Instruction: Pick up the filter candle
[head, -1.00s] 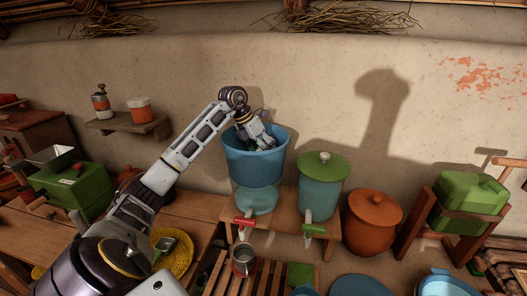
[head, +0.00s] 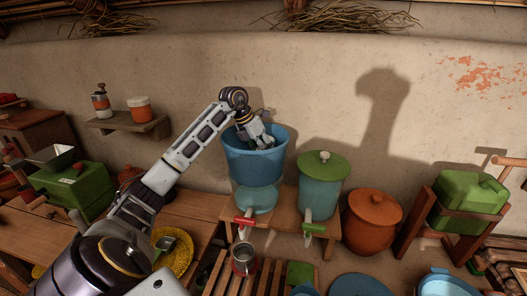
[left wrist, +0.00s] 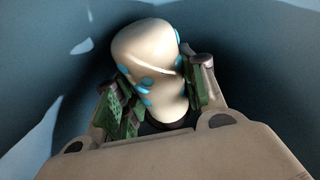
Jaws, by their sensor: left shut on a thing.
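The filter candle (left wrist: 150,70) is a cream, rounded piece with blue patches, seen in the left wrist view inside the blue bucket (head: 255,165). My left gripper (left wrist: 160,95) reaches down into the bucket from above, with its green-padded fingers on either side of the candle, shut on it. In the head view the gripper (head: 262,143) is partly hidden by the bucket's rim, and the candle is hidden inside. The bucket sits on top of a clear blue lower vessel (head: 256,198) with a red tap. My right gripper is not in view.
A teal container with a green lid (head: 323,167) stands just right of the bucket on the same wooden stand. An orange lidded pot (head: 372,222) is further right. A metal mug (head: 243,258) is on a slatted rack below. The wall is close behind.

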